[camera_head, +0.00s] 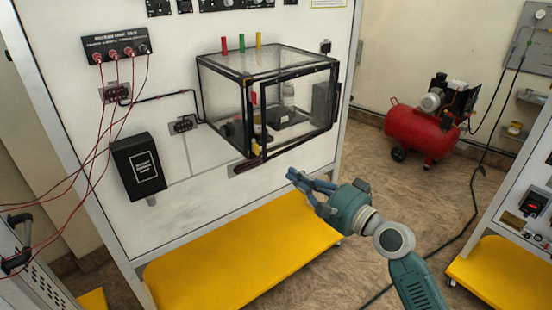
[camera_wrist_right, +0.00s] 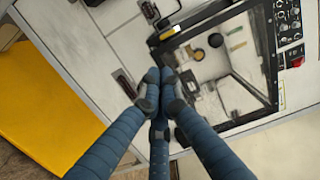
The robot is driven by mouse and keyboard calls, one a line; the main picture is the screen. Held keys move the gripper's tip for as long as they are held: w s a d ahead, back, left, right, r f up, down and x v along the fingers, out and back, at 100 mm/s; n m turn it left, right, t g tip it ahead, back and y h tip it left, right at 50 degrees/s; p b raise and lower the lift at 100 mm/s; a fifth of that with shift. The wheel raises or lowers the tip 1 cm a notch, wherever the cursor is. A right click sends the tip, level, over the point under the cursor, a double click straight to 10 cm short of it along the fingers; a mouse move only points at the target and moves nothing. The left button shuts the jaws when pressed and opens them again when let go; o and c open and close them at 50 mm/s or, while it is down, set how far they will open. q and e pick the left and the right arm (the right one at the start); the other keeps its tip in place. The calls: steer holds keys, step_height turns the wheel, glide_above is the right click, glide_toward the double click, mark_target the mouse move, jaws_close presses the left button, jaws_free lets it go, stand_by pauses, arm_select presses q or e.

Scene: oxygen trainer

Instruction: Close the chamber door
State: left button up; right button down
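The clear chamber (camera_head: 222,66) with a black frame is mounted on the white upright panel. Its black-framed front door (camera_head: 300,143) faces the room. Doubled frame bars show near its left post, but I cannot tell how far it stands from the chamber. A small yellow part (camera_head: 256,147) sits low at the front left corner. My right gripper (camera_head: 296,180) is in front of and below the chamber, apart from it. In the right wrist view its fingertips (camera_wrist_right: 160,80) meet with nothing between them, beside the black frame (camera_wrist_right: 188,32). My left gripper is out of view.
A yellow shelf (camera_head: 225,255) lies below the panel. A black box (camera_head: 138,168) and red cables (camera_head: 118,118) are at the left. A red compressor (camera_head: 420,132) stands at the back right. Another bench (camera_head: 500,270) with a yellow shelf is at the right. Open floor lies between.

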mark_target(266, 156)
steer(key=p+x, duration=0.1)
steer(key=x, duration=0.6)
steer(key=shift+w+f, duration=0.1)
steer(key=shift+w, duration=0.15)
steer(key=shift+w+a, duration=0.25)
steer(key=shift+w, duration=0.05)
steer(key=shift+w+a+p, duration=0.15)
steer(key=shift+w+p, duration=0.05)
steer(key=shift+p, duration=0.1)
steer(key=shift+w+a, duration=0.1)
steer(key=shift+a, duration=0.05)
steer(key=b+x, duration=0.1)
steer(key=x, duration=0.1)
steer(key=shift+w+a+f+b, duration=0.15)
steer(key=shift+w+a+b, duration=0.1)
steer(key=shift+a+b, duration=0.1)
steer(key=shift+r, duration=0.3)
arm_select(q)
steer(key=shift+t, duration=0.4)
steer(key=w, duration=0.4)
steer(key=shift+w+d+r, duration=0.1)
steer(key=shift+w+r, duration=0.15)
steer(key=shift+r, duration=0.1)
